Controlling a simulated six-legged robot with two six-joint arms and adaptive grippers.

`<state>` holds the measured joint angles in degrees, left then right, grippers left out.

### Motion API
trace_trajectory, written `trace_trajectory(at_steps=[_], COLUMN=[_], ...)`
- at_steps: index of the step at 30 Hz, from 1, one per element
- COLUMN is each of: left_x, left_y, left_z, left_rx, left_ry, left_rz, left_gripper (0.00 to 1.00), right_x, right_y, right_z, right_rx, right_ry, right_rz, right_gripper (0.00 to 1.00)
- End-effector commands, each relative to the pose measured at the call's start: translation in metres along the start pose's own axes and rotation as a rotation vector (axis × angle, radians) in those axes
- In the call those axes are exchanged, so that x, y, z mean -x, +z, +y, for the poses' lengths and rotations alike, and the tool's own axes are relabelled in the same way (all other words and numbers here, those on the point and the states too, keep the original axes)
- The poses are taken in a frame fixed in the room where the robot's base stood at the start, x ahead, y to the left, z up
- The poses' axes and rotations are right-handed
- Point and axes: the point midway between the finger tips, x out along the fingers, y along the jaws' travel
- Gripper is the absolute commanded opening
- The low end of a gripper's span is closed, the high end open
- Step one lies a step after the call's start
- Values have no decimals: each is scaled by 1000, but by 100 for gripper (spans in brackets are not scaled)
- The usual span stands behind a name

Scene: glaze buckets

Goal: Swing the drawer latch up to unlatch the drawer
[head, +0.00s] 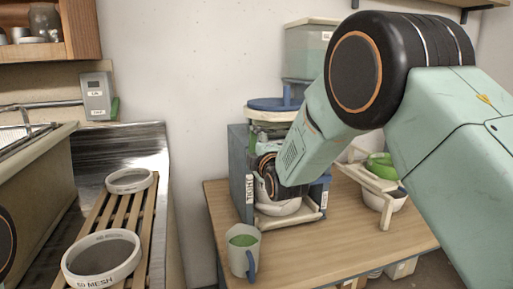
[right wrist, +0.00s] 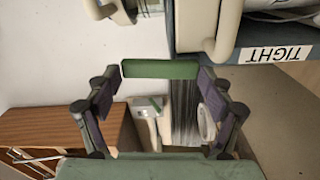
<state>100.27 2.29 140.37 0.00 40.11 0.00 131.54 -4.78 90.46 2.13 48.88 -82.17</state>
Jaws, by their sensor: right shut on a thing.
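A blue-grey housing (head: 239,160) stands on the wooden table, with a white label on its front edge. In the right wrist view the housing (right wrist: 252,44) shows close at the top right, and its label (right wrist: 278,54) reads TIGHT. My right gripper (right wrist: 160,75) has its two fingers on either end of a green bar (right wrist: 160,69) and is shut on it. The bar may be the drawer latch; I cannot tell for sure. In the head view my right forearm and wrist hide the fingers and much of the housing's front. My left gripper is not in view.
A blue lid (head: 275,103) tops the stack at the housing. A grey-green jug (head: 243,258) stands in front of it. A bowl with green contents (head: 372,198) stands to the right. Sieve rings (head: 102,262) lie on a slatted rack at left. The table's front right is clear.

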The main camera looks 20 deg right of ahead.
Motion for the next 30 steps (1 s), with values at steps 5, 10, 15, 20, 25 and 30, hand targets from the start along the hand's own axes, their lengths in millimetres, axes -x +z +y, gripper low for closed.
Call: trace_trajectory(at_steps=[5,10,15,20,25,30], left_x=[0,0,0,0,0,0], left_y=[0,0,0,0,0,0], left_z=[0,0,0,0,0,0], left_rx=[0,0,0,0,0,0], left_ry=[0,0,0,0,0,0], left_rz=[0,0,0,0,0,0], left_gripper=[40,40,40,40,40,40], right_x=[-1,-1,-1,-1,-1,-1], right_y=[-2,-3,-4,-4,-4,-4], right_z=[4,4,4,4,4,3], right_rx=[70,107,122,124,124,122], right_ry=[8,8,9,9,10,8], right_rz=[-1,-1,-1,-1,-1,-1], right_gripper=[24,24,24,24,24,95])
